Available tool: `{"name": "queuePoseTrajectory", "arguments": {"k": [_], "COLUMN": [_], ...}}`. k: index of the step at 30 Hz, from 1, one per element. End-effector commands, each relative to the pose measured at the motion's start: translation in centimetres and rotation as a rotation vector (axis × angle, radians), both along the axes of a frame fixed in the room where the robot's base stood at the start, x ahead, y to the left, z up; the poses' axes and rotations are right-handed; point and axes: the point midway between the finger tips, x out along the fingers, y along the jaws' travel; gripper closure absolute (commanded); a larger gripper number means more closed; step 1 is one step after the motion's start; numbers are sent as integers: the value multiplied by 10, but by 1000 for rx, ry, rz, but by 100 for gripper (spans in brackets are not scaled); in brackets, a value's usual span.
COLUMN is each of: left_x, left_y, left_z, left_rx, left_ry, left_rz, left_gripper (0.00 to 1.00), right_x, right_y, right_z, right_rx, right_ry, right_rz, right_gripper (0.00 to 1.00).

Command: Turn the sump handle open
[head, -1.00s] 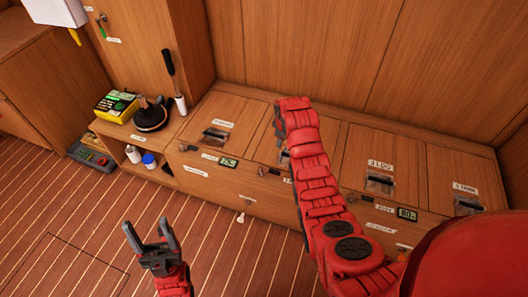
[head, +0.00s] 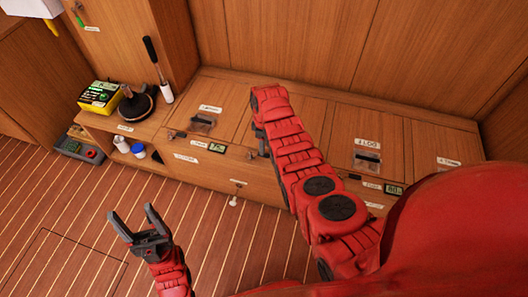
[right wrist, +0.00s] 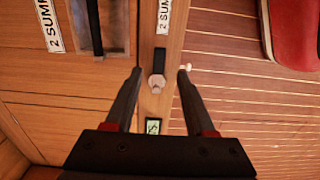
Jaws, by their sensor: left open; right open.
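The sump handle (right wrist: 160,62) is a small black lever on a round metal pivot, on the wooden locker front beside a "2 SUMP" label (right wrist: 164,14). In the right wrist view it lies between the spread fingers of my open right gripper (right wrist: 159,72), with visible gaps on both sides. In the head view my red right arm hides most of this handle, and only part of the dark right gripper (head: 260,140) shows at the locker front. My left gripper (head: 138,222) is open and empty above the floor, apart from the lockers.
Similar handles (head: 177,134) and small displays (head: 217,148) line the locker front. A white knob (head: 234,201) sticks out low down. The striped floor (head: 70,215) is clear.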

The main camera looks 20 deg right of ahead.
Motion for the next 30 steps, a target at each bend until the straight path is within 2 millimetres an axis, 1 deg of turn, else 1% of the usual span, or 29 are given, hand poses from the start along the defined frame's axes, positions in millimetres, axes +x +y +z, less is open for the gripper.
{"name": "queuePoseTrajectory", "arguments": {"k": [1, 6, 9, 12, 24, 29, 30], "left_x": [0, 0, 0, 0, 0, 0, 0], "left_y": [0, 0, 0, 0, 0, 0, 0], "left_z": [-6, -13, -27, -32, -34, -34, -34], "left_rx": [0, 0, 0, 0, 0, 0, 0], "left_ry": [0, 0, 0, 0, 0, 0, 0], "left_rz": [0, 0, 0, 0, 0, 0, 0], "left_gripper": [33, 33, 33, 33, 33, 33, 33], "right_x": [0, 0, 1, 0, 1, 1, 1], "right_y": [0, 0, -1, -1, -1, -1, -1], "right_z": [-9, -28, -44, -52, -54, -54, -54], "right_rx": [1, 0, 0, 0, -1, 0, 0], "right_ry": [4, 2, -1, 2, -3, -2, -2], "right_rz": [-1, -1, -3, -3, -2, -2, -2], "right_gripper": [45, 45, 45, 45, 45, 74, 81]}}
